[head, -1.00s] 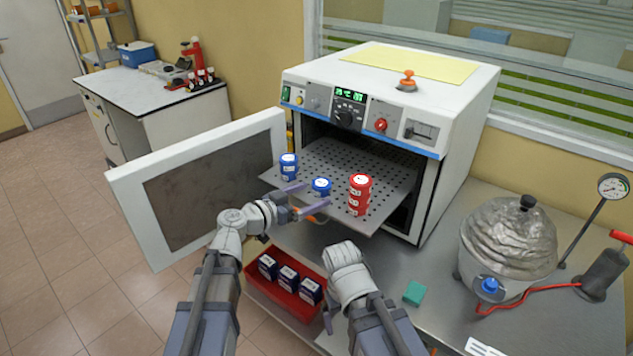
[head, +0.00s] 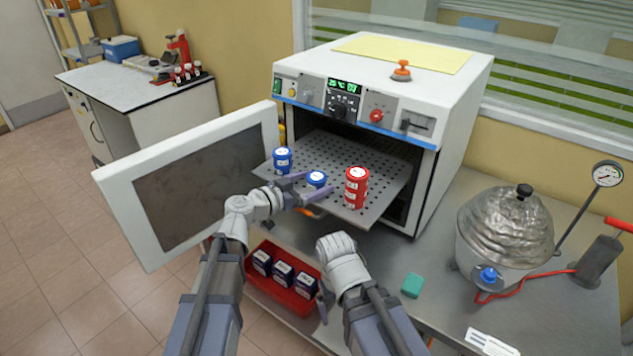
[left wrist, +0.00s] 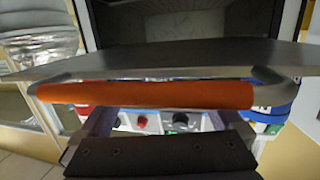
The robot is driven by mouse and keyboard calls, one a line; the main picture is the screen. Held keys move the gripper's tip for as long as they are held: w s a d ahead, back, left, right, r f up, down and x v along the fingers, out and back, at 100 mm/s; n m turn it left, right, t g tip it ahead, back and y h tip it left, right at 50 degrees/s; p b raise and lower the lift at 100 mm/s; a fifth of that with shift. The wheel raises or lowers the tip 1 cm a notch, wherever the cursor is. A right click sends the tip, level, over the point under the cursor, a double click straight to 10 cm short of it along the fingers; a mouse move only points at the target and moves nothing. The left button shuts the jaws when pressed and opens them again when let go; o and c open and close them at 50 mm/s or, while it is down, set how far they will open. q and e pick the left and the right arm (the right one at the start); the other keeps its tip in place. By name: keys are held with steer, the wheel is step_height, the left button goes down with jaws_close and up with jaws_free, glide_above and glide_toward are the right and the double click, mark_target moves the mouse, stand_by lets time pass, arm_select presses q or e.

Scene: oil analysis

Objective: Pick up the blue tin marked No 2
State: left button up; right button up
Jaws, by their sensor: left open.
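Two blue tins stand on a perforated tray (head: 338,150) pulled out of the oven: a taller one or stack at the left (head: 282,160) and a short one (head: 317,180) near the front edge. Their numbers are too small to read. A red tin stack (head: 356,187) stands to their right. My left gripper (head: 305,187) is open and empty at the tray's front edge, close to the short blue tin. In the left wrist view, an orange handle (left wrist: 145,95) crosses in front of its fingers, and blue tin parts (left wrist: 280,112) show at the right.
The oven (head: 385,95) has its door (head: 130,190) swung open at the left. A red bin (head: 272,302) with several dark blue-and-white boxes sits below the tray. A silver-covered pot (head: 505,240), a pump (head: 598,262) and a teal block (head: 412,285) stand on the bench at the right.

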mark_target(325, 176)
arm_select(q)
steer(key=x, duration=0.5)
steer(key=shift+w+a+b, duration=0.1)
steer(key=shift+a+b, duration=0.05)
steer(key=shift+b, duration=0.2)
steer(key=c, duration=1.4)
steer(key=shift+r, duration=0.1)
steer(key=shift+c, duration=0.2)
